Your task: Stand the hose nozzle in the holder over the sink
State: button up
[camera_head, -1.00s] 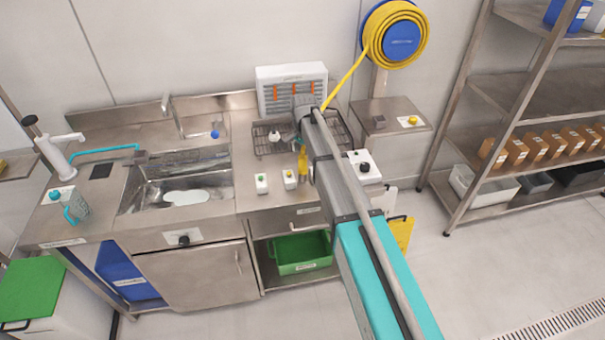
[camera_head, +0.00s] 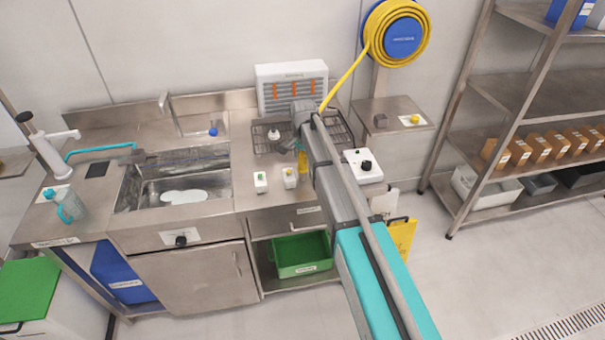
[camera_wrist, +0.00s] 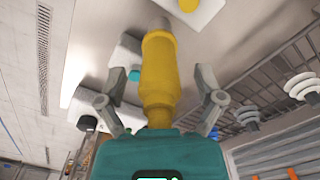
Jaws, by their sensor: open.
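My gripper (camera_wrist: 160,74) shows in the wrist view with its two grey fingers apart. A yellow stepped cylinder (camera_wrist: 159,62) stands between them, with gaps to both fingers. I cannot tell whether it is the nozzle or part of my tool. In the head view, yellow also shows below my arm's end, above the right counter. The teal hose (camera_head: 98,150) runs from a white tap column (camera_head: 55,145) to the left rim of the sink (camera_head: 150,198). A grey piece at its end is too small to name. No nozzle holder can be made out for certain.
Two small button boxes (camera_head: 261,182) stand on the counter below my arm's end. A wire rack (camera_head: 262,145) and a white louvred unit (camera_head: 292,88) are behind. A yellow hose reel (camera_head: 402,38) hangs on the wall. A teal jug (camera_head: 72,207) stands at far left.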

jog(key=shift+f+b, duration=0.5)
jog(key=shift+f, duration=0.3)
grip_shut()
